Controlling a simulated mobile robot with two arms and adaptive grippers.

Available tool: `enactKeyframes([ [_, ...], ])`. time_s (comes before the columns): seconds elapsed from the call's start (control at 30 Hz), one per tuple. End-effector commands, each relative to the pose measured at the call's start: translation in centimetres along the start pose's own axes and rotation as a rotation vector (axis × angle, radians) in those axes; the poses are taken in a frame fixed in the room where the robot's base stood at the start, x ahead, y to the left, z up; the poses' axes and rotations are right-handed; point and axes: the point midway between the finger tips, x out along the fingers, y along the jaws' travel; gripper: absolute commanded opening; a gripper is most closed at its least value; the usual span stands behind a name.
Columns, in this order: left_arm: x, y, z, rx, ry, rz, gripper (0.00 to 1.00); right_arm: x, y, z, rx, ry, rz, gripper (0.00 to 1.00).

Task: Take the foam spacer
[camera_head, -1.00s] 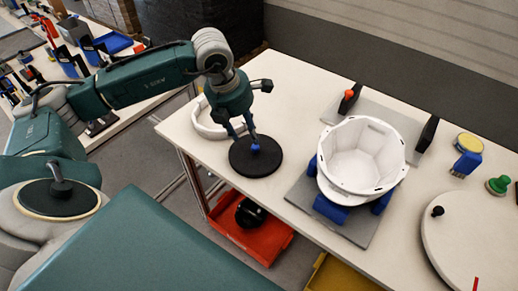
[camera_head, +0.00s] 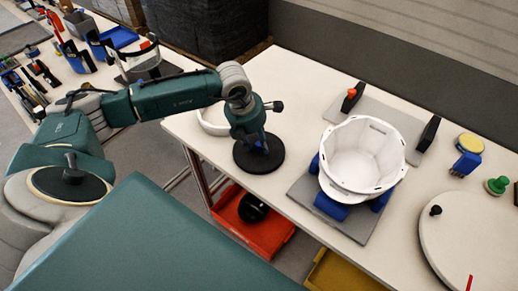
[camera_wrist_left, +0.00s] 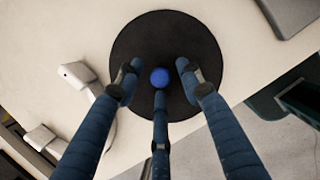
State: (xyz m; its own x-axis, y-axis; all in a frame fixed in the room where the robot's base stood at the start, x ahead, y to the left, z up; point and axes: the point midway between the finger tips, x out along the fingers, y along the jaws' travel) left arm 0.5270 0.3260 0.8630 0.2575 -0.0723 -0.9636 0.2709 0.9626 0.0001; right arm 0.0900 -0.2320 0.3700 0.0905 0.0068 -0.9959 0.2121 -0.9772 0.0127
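A black round disc with a blue knob in its middle, which I take to be the foam spacer (camera_head: 268,165), lies flat on the white table. My left gripper (camera_head: 258,144) points down over the disc's middle. In the left wrist view, its three blue fingers are spread around the knob (camera_wrist_left: 160,78) with gaps between, and the disc (camera_wrist_left: 207,48) spreads beneath them. The gripper is open and holds nothing. In the head view the gripper hides most of the knob. My right gripper is not in view.
A white ring (camera_head: 208,126) lies just left of the disc. A white helmet shell (camera_head: 363,160) sits on blue supports on a grey plate (camera_head: 357,228) to the right. A round white board (camera_head: 470,235) is at far right. The table behind the disc is clear.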

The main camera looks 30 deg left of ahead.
Motion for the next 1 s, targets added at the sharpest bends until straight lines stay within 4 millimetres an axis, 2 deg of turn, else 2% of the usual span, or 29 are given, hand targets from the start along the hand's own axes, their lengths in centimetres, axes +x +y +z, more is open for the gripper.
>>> enactKeyframes([
  [0.03,0.0,0.0,0.0,0.0,0.0,0.0,0.23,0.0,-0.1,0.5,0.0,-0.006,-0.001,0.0],
  [0.13,0.0,0.0,0.0,0.0,0.0,0.0,0.03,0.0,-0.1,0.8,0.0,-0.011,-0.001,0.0],
  [0.17,0.0,0.0,0.0,0.0,0.0,0.0,0.0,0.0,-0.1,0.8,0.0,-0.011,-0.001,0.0],
  [0.67,-0.6,0.0,0.2,0.0,-0.002,0.001,0.0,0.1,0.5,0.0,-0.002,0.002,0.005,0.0],
  [0.87,-3.0,0.0,0.9,0.001,-0.005,0.001,0.0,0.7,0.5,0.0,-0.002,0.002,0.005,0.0],
  [1.0,-6.3,0.1,2.0,0.001,-0.009,0.002,0.0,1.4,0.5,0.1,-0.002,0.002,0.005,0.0],
])
